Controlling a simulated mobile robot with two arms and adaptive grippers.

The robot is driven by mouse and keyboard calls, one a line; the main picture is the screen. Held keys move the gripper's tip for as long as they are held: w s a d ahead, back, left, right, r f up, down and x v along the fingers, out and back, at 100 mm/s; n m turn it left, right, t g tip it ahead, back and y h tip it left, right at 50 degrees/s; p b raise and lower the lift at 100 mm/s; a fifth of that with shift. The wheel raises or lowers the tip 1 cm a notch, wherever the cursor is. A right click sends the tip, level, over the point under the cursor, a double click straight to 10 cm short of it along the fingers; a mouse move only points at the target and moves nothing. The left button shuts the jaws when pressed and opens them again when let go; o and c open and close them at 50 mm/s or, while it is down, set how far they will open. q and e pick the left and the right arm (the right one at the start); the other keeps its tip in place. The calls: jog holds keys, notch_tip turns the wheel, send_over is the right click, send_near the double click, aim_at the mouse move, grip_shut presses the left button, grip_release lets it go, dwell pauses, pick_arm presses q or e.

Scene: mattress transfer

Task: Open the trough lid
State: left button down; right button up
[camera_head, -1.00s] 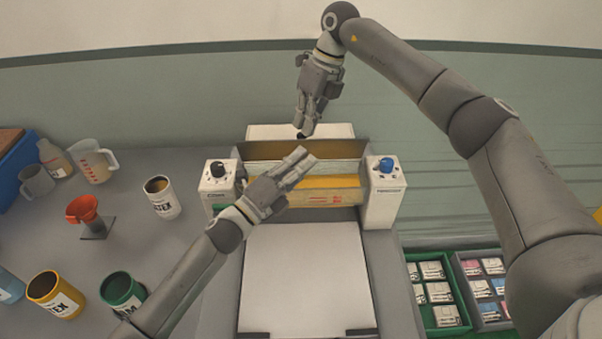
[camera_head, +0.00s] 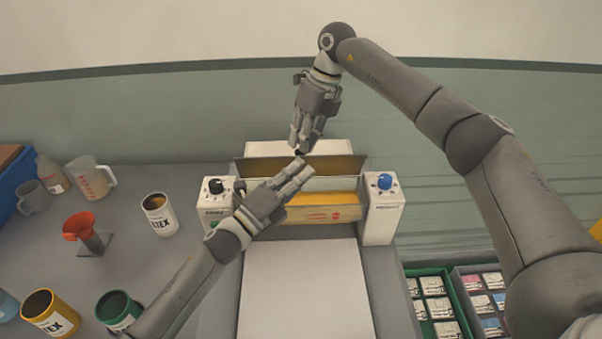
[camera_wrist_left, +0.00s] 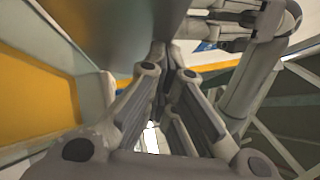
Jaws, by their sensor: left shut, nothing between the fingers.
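The trough (camera_head: 345,213) sits between two white control boxes, with a yellow surface inside it. Its lid (camera_head: 343,167) appears as a brown panel standing up along the back edge. My left gripper (camera_head: 305,166) is shut and empty, its fingertips over the trough in front of the lid. In the left wrist view the left fingers (camera_wrist_left: 162,62) are together beside a grey panel, with yellow to the left. My right gripper (camera_head: 302,150) points down at the lid's top edge; whether it touches is unclear. Its fingers look close together, but their gap is hidden.
The control boxes carry a black knob (camera_head: 215,185) and a blue knob (camera_head: 385,181). A white board (camera_head: 305,285) lies in front. Crates (camera_head: 440,305) of packets are at lower right.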

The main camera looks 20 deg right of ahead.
pick_arm(q)
jog(key=shift+w+a+f, duration=0.1)
jog(key=shift+w, duration=0.1)
pick_arm(e)
jog(key=shift+o, duration=1.2)
jog(key=shift+x, duration=1.1)
pick_arm(q)
jog(key=shift+w+a+f, duration=0.1)
jog(key=shift+w+f, duration=0.05)
jog(key=shift+w, duration=0.15)
pick_arm(e)
jog(key=shift+o, duration=0.6)
jog(key=shift+w+d+f, duration=0.1)
jog(key=shift+f, duration=0.05)
pick_arm(q)
jog(key=shift+w, duration=0.15)
pick_arm(e)
jog(key=shift+w+d, duration=0.15)
